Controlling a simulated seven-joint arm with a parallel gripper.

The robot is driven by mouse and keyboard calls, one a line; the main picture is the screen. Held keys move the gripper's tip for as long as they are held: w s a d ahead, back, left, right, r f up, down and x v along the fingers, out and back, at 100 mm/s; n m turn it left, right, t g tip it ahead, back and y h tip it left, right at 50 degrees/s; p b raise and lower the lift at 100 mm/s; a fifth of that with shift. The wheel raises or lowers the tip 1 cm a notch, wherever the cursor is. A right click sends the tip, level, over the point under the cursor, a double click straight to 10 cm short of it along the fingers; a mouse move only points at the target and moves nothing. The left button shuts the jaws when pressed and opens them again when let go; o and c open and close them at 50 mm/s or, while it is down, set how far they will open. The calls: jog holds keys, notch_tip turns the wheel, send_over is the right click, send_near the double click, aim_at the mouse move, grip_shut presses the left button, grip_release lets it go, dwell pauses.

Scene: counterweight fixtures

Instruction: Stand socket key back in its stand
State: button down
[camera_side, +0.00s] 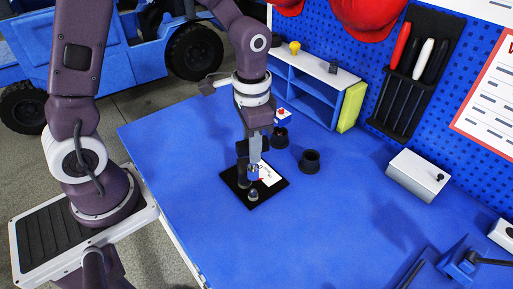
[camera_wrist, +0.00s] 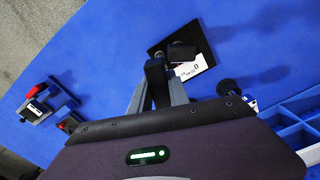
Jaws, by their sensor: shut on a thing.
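My gripper (camera_side: 254,158) points down over a black mat (camera_side: 274,194) on the blue table. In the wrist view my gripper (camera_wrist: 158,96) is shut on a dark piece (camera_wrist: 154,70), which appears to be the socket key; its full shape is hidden. A small blue part (camera_side: 253,173) shows just below the fingertips in the side view. I cannot tell whether it touches the mat. A grey domed piece (camera_side: 253,194) sits on the mat's near part. A black block (camera_wrist: 182,51) stands beside the held piece in the wrist view. Which piece is the stand is unclear.
A white printed card (camera_side: 270,174) lies on the mat. Two black cups (camera_side: 310,161) (camera_side: 280,138) stand behind it, near a blue shelf (camera_side: 306,92). A white box (camera_side: 418,178) stands at the right. The table's front left is clear.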

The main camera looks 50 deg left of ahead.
jog(key=w+d+r+n, duration=0.15)
jog(key=w+n, duration=0.25)
jog(key=w, duration=1.6)
notch_tip(320, 180, down, 10)
jog(key=shift+w+a+r, duration=0.2)
jog(key=shift+w, duration=0.05)
jog(key=shift+f, duration=0.25)
jog(key=shift+f, duration=0.35)
jog(key=c, duration=1.3)
grip_release()
jog(key=shift+o, duration=0.2)
notch_tip(320, 180, up, 13)
jog(key=shift+r, duration=0.15)
